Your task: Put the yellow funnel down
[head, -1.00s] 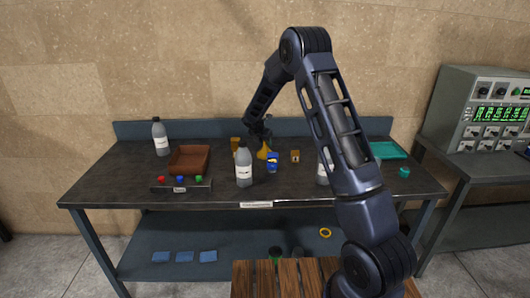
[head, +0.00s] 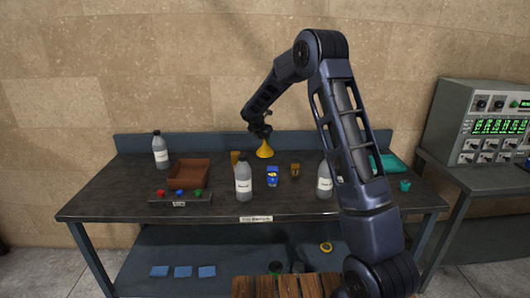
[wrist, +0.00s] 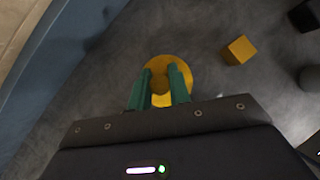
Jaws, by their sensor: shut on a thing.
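The yellow funnel (head: 264,151) is upright, wide end down, towards the back of the dark workbench (head: 110,195). My gripper (head: 260,133) is above it and shut on its narrow upper part. In the wrist view the green fingers (wrist: 160,82) close on both sides of the funnel (wrist: 160,99), whose round rim shows around them. The funnel looks slightly above the bench top; I cannot tell the exact gap.
A blue back panel (head: 200,145) edges the bench.

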